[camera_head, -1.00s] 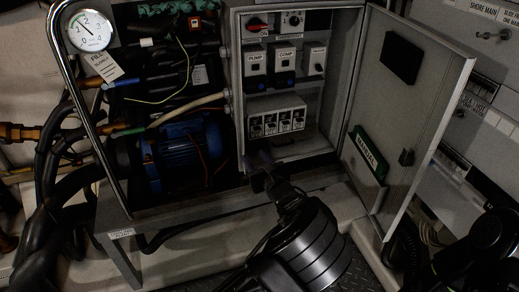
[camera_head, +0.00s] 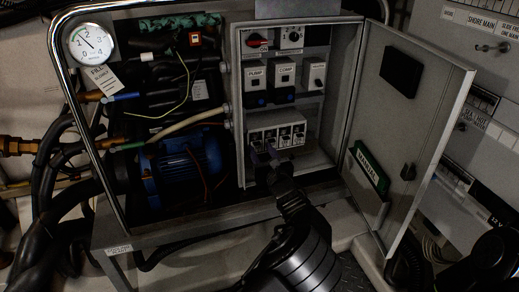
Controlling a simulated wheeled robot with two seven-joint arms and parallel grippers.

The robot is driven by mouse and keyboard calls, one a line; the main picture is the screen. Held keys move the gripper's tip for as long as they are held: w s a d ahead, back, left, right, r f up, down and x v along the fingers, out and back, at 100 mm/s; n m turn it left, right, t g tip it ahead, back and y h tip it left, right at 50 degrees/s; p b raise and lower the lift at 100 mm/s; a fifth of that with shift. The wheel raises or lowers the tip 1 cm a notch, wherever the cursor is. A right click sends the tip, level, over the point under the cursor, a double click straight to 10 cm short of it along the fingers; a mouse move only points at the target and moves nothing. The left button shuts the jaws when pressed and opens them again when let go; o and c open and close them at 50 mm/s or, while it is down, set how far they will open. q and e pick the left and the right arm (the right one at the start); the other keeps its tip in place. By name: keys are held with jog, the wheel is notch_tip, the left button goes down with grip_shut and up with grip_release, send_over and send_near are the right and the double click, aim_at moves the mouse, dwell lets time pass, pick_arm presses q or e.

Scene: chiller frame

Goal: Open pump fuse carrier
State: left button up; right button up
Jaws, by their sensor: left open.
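The open control box (camera_head: 237,120) has a module marked PUMP (camera_head: 254,75) at the left of its middle row, beside one marked COMP (camera_head: 283,72). Below them is a pale block with several small units in a row (camera_head: 278,130). Their labels are too small to read, so I cannot tell which one is the pump fuse carrier. My left gripper (camera_head: 263,155) is open and empty, with its fingertips at the lower left of this block. I cannot tell whether they touch it.
The box door (camera_head: 420,110) stands open to the right, with a green-edged holder (camera_head: 371,167) on its inner face. A blue motor (camera_head: 182,168), hoses and a chrome frame tube (camera_head: 100,180) crowd the left. A gauge (camera_head: 90,43) is at the upper left.

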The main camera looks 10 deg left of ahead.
aim_at(255, 145)
pick_arm(q)
jog(key=shift+x, duration=1.1)
jog(key=shift+c, duration=0.2)
grip_shut()
